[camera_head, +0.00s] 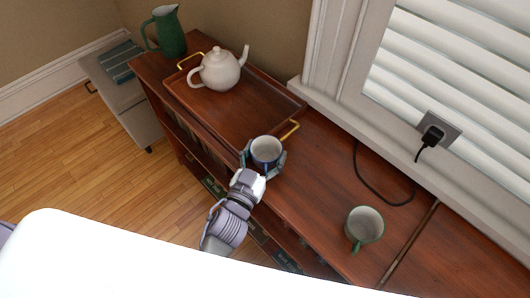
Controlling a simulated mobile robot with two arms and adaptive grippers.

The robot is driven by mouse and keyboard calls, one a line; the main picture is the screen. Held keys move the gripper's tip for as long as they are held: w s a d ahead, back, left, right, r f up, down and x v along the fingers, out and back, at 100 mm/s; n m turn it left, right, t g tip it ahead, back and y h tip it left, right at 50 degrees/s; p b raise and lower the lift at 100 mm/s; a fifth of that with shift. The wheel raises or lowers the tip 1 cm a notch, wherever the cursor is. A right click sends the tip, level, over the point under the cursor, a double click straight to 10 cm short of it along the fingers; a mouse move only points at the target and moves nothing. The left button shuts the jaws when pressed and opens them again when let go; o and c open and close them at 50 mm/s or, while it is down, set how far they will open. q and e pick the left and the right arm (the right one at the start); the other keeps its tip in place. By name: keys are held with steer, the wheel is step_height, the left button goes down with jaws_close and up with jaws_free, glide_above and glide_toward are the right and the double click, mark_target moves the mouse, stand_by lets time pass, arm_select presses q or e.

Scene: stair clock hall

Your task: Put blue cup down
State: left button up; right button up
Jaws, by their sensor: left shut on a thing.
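The blue cup (265,150) has a pale inside and is upright. My left gripper (263,162) is shut on it, with fingers on both sides of the cup. The cup is at the near right corner of the wooden tray (237,119), close to its gold handle. I cannot tell whether its base touches the tray or the cabinet top (310,180). My right gripper is not in view.
A white teapot (220,70) stands on the tray's far part. A green pitcher (168,32) stands at the cabinet's far left end. A green cup (364,225) stands at the right. A black cord (368,185) runs from the wall outlet across the top. Cabinet top between the cups is clear.

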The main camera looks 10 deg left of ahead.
arm_select(q)
steer(key=shift+s, duration=0.1)
steer(key=o, duration=1.3)
steer(key=shift+f, duration=0.1)
steer(key=shift+r, duration=0.25)
steer(key=shift+s+f, duration=0.15)
steer(key=shift+s, duration=0.15)
steer(key=s, duration=0.3)
steer(key=s+a, duration=0.1)
steer(key=s, duration=0.3)
steer(key=s+a+b, duration=0.1)
steer(key=s, duration=0.3)
steer(key=shift+s+a, duration=0.1)
